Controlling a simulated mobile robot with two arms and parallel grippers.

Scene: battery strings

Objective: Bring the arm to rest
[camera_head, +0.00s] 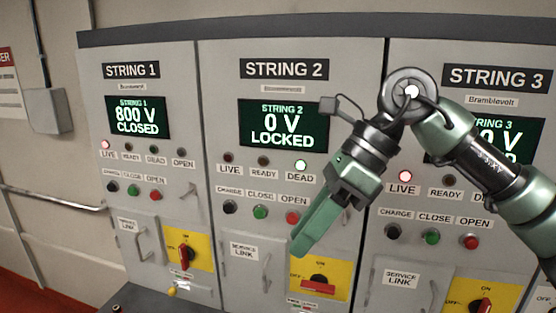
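My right arm comes in from the right edge and its gripper (303,243) hangs in front of the String 2 cabinet (222,200), fingers pointing down and left. The fingers look close together from this side, and I cannot tell whether there is a gap or anything between them. The fingertips appear just above the yellow rotary switch plate (338,283) of String 2; I cannot tell whether they touch the cabinet. My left gripper is not in view.
The String 1 cabinet (180,85) shows 800 V CLOSED. The String 2 screen (283,125) shows 0 V LOCKED with its DEAD lamp lit. My arm partly covers the String 3 screen (512,140). A handrail (55,201) runs along the left wall.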

